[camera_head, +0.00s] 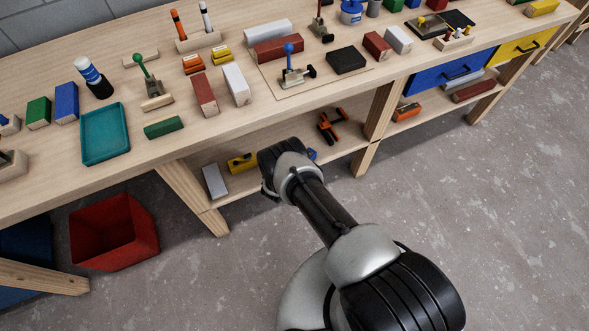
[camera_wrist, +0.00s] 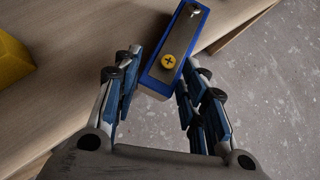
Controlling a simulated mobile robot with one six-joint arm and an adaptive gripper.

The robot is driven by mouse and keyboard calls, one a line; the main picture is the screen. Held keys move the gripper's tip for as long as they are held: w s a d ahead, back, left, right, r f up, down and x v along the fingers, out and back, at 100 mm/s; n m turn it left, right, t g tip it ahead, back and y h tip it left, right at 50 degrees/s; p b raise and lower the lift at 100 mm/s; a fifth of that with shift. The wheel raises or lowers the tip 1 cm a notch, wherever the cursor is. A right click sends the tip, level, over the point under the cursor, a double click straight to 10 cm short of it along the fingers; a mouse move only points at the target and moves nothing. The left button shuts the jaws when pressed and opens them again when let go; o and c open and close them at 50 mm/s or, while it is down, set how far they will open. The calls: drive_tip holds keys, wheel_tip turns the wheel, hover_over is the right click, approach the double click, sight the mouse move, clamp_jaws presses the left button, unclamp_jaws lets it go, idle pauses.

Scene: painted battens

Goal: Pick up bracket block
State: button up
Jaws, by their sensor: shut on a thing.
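The bracket block (camera_wrist: 178,45) is a blue block with a grey metal plate on its face and a yellow cross-slot screw at its near end. In the wrist view it sits between the blue-padded fingers of my gripper (camera_wrist: 160,78), which is shut on it. Its far end extends past the fingertips. In the head view a small bit of blue (camera_head: 312,154) shows beside my wrist at the lower shelf; my arm hides the rest and the fingers.
A yellow block (camera_head: 242,162) and a grey block (camera_head: 215,181) lie on the lower shelf (camera_head: 240,192), left of my arm. An orange clamp (camera_head: 330,125) lies to the right. Table legs (camera_head: 195,192) flank this bay. A red bin (camera_head: 113,232) stands on the floor.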

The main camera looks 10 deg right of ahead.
drive_tip(key=shift+s+f, duration=0.2)
drive_tip(key=o, duration=1.3)
drive_tip(key=shift+w+r, duration=0.1)
drive_tip(key=shift+w, duration=0.15)
drive_tip(key=shift+c, duration=0.2)
drive_tip(key=shift+a+r, duration=0.1)
drive_tip(key=shift+r, duration=0.05)
drive_tip(key=v, duration=1.2)
